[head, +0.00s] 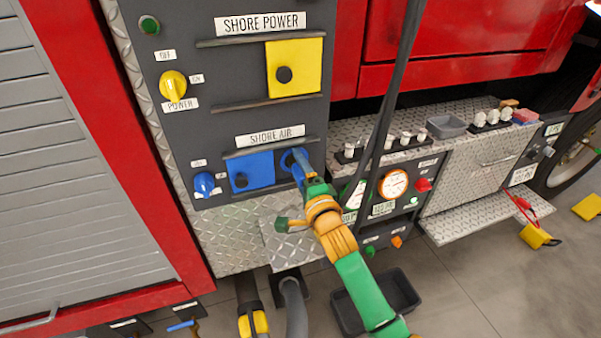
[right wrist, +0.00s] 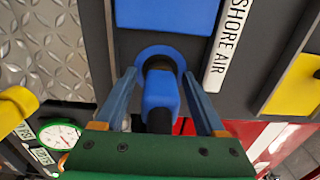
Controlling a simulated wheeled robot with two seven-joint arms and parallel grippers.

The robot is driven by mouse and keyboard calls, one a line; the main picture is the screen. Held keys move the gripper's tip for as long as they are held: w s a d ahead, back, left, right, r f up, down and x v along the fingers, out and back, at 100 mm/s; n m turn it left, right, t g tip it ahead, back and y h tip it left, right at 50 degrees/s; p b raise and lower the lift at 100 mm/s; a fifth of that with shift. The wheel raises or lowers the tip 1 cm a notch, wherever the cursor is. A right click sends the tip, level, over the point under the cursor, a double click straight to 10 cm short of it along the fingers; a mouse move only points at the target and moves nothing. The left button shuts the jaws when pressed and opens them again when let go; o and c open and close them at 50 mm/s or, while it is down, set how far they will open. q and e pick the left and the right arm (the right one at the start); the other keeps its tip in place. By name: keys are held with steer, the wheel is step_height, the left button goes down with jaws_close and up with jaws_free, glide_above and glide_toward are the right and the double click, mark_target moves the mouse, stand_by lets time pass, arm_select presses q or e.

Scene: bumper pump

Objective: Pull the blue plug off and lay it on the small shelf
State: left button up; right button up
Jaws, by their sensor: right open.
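The blue plug (right wrist: 160,92) sits in a round blue socket (right wrist: 160,53) beside the SHORE AIR label. In the head view my right gripper (head: 296,164) reaches the socket and hides much of the plug. In the right wrist view my right gripper (right wrist: 158,74) is open, with one blue finger on each side of the plug. Gaps show between the fingers and the plug. A small diamond-plate shelf (head: 282,245) juts out below the panel, partly hidden by my right arm. My left gripper is not in view.
A blue square cover (head: 250,172) and blue knob (head: 204,184) are left of the socket. A black cable (head: 388,110) hangs to the right, before gauges (head: 393,184). A black bin (head: 400,290) stands on the floor. A wider shelf (head: 490,215) is farther right.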

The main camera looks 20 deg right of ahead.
steer(key=shift+p, duration=0.3)
stand_by(0.6)
jaws_close()
steer(key=shift+s, duration=0.1)
steer(key=shift+s, duration=0.15)
steer(key=shift+s+r+p, duration=0.1)
steer(key=shift+s+p, duration=0.9)
steer(key=shift+s, duration=0.25)
steer(key=s+p, duration=0.1)
steer(key=s, duration=0.2)
steer(key=shift+d, duration=0.1)
